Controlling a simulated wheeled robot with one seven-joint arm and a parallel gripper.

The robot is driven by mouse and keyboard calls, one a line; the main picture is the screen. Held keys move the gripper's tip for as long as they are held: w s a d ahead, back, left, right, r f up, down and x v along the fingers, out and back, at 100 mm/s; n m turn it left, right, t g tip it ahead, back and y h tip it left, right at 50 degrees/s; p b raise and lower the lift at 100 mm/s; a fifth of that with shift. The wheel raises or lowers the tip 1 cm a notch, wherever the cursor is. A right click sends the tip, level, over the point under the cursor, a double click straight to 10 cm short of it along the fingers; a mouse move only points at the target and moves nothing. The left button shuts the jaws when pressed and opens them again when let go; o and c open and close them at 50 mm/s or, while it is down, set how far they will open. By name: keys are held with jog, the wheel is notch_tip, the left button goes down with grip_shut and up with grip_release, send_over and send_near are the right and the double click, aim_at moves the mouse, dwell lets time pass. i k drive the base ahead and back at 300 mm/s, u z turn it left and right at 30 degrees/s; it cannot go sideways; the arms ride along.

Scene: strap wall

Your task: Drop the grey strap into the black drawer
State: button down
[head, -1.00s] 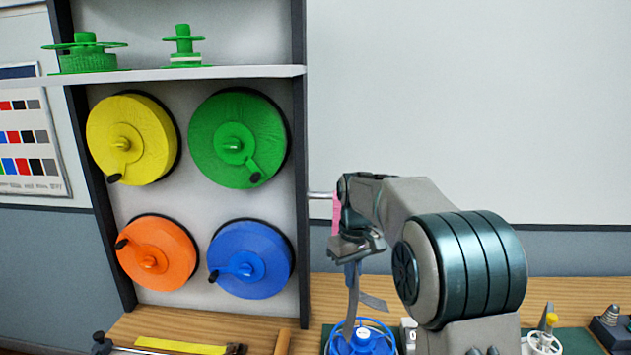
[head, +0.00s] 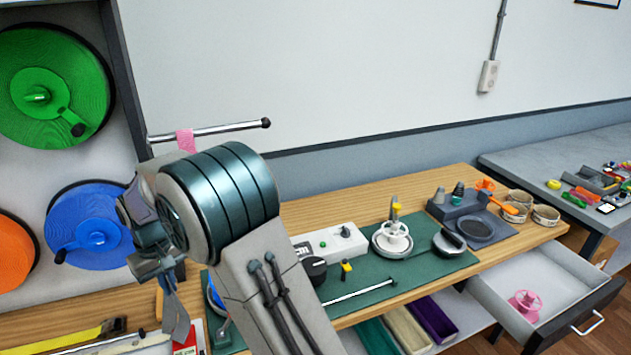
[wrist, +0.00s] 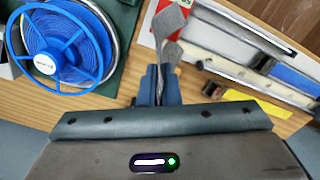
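My gripper (head: 168,278) is at the lower left of the head view, fingers pointing down over the wooden bench. It is shut on the grey strap (head: 177,318), which hangs below the fingers. In the wrist view the blue fingers (wrist: 158,88) pinch the strap (wrist: 170,28), and a short folded end sticks out beside it. The black drawer (head: 572,327) is at the far right of the head view, pulled open, with a black front, a silver handle and a pale inside. The gripper is far to the left of the drawer.
A blue reel (wrist: 62,45) stands on the bench close to my gripper. A green mat (head: 370,285) holds a white box (head: 330,243), a white handwheel (head: 392,238) and tools. A pink strap (head: 185,140) hangs on a metal rod (head: 225,129). Open bins (head: 405,328) sit below the bench.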

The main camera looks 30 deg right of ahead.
aim_at(571, 291)
jog(key=u, duration=1.1)
jog(key=k, duration=1.75)
jog(key=z, duration=2.55)
jog(key=i, duration=1.25)
